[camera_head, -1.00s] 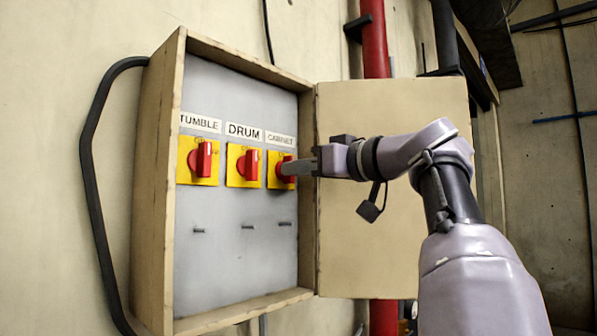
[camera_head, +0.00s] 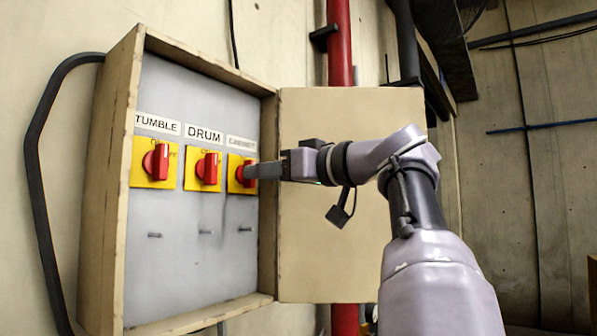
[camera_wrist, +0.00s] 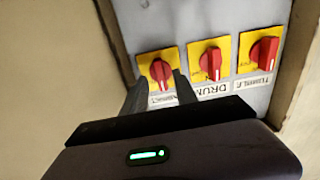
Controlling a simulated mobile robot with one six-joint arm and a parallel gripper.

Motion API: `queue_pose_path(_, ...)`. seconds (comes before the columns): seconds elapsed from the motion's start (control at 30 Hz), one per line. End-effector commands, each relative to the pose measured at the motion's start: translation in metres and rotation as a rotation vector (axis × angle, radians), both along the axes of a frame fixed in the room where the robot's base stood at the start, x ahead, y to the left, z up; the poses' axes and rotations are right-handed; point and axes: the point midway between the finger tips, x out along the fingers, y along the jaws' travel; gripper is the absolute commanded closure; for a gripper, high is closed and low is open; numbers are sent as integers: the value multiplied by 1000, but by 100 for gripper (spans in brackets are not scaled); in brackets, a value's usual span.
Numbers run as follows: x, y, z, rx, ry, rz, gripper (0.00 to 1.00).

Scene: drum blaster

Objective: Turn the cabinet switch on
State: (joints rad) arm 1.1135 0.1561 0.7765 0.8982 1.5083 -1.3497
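The cabinet switch (camera_head: 239,175) is a red knob on a yellow plate, rightmost of three in an open wall box. It also shows in the wrist view (camera_wrist: 159,71), where the picture is upside down and the switch is leftmost. My gripper (camera_head: 251,172) reaches it from the right, fingertips at the knob. In the wrist view my gripper (camera_wrist: 160,80) has its two fingers apart, one on each side of the knob, with some gap visible. Contact cannot be told. The fingers partly hide the plate and its label in the wrist view.
The drum switch (camera_head: 207,169) and tumble switch (camera_head: 156,163) sit to the left on the same grey panel. Small pegs (camera_head: 205,233) stick out below. The box's wooden side wall and open door (camera_head: 335,240) are close to my gripper. A red pipe (camera_head: 340,45) runs behind.

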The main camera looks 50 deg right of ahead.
Motion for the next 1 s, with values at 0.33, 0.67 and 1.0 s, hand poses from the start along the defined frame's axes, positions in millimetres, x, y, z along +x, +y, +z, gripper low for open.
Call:
queue_pose_path(0.33, -111, -10, 0, -1, 0, -8, 65)
queue_pose_path(0.67, -156, -11, 0, -2, -1, 0, 65)
queue_pose_path(1.0, -155, -11, 0, -2, 0, 0, 65)
